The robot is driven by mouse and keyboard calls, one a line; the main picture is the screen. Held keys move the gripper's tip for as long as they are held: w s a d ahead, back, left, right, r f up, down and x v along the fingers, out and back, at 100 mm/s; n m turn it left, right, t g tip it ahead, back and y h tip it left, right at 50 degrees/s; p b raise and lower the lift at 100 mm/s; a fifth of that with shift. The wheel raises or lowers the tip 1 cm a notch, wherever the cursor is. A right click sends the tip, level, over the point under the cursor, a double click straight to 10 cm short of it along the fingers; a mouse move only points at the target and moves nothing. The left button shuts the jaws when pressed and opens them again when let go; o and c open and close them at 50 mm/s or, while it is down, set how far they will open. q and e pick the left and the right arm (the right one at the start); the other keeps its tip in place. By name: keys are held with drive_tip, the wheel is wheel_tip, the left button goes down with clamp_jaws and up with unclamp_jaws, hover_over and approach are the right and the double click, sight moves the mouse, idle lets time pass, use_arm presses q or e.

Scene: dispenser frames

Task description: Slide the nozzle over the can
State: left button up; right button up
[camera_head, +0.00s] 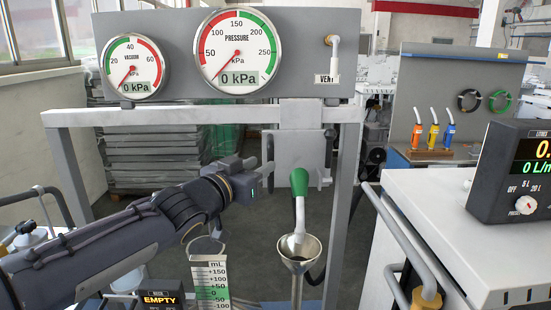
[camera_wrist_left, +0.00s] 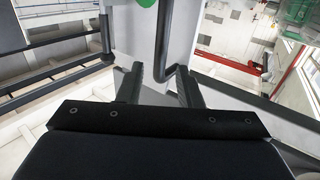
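The nozzle (camera_head: 299,182) has a green grip and a pale bent spout. It stands right of my left gripper, its spout pointing down into a metal funnel mouth (camera_head: 299,250). A scaled mL can (camera_head: 209,280) with an open round top stands lower left, below my left forearm; the spout is not over it. My left gripper (camera_head: 260,163) is raised left of the nozzle, apart from it. In the left wrist view its two fingers (camera_wrist_left: 160,76) are spread with nothing held. A green piece (camera_wrist_left: 145,3) shows at the top edge there. My right gripper is not in view.
A grey frame carries a vacuum gauge (camera_head: 135,67), a pressure gauge (camera_head: 238,50) and a vent valve (camera_head: 333,55). A white cabinet (camera_head: 450,225) with a meter (camera_head: 512,170) and tubular rail (camera_head: 410,235) fills the right. A display reading EMPTY (camera_head: 160,299) sits lower left.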

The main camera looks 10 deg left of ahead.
sight(268, 160)
use_arm(q)
drive_tip(key=x, duration=0.5)
drive_tip(key=shift+w+d+f+b, duration=0.1)
drive_tip(key=shift+w+b, duration=0.2)
drive_tip(key=shift+b, duration=0.1)
clamp_jaws()
